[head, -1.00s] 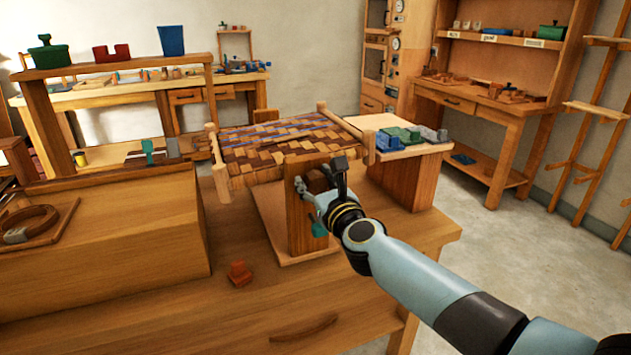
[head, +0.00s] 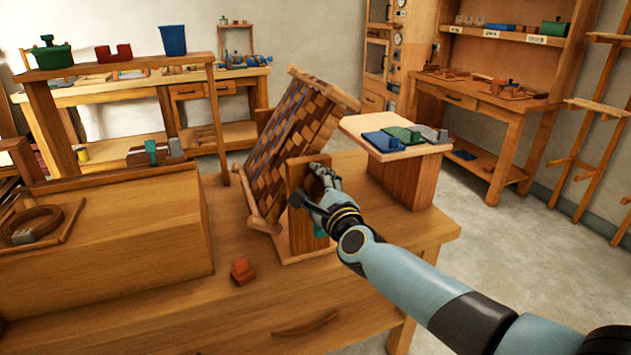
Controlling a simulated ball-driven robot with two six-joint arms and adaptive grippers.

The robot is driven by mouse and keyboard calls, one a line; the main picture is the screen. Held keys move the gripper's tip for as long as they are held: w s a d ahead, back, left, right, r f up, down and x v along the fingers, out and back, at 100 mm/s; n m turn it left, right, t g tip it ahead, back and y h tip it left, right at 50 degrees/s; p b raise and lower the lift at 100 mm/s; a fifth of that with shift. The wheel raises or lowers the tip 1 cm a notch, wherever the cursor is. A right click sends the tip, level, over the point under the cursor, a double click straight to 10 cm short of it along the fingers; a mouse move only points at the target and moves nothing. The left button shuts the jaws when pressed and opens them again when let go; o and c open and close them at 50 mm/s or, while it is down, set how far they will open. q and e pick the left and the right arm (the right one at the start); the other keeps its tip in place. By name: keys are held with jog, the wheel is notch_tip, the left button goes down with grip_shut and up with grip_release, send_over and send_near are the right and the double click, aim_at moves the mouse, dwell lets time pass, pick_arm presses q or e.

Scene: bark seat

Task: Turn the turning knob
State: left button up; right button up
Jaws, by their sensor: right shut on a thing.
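A woven brown bark seat panel (head: 292,135) in a wooden frame stands steeply tilted on the bench, held beside an upright wooden post (head: 300,228). My right gripper (head: 322,182) is at the upper part of this post, shut on the turning knob. The knob is mostly hidden behind my fingers. A small teal piece (head: 320,231) shows low on the post, partly behind my wrist. My left gripper is not in view.
A small orange-brown block (head: 241,271) lies on the workbench (head: 265,312) in front of the stand. A large wooden box (head: 105,240) fills the bench's left side.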

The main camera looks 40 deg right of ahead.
jog(key=n+p, duration=0.2)
jog(key=n, duration=0.4)
jog(key=shift+f, duration=0.15)
jog(key=n+p, duration=0.2)
jog(key=n, duration=0.4)
jog(key=shift+f+n, duration=0.15)
jog(key=shift+n, duration=0.25)
jog(key=n+p, duration=0.2)
jog(key=n, duration=0.4)
jog(key=shift+f, duration=0.1)
jog(key=n+p, duration=0.1)
jog(key=n, duration=0.2)
jog(key=n+p, duration=0.1)
jog(key=n, duration=0.1)
jog(key=shift+s+d+f+n, duration=0.1)
jog(key=shift+d+n, duration=0.05)
jog(key=shift+n, duration=0.25)
jog(key=o, duration=1.2)
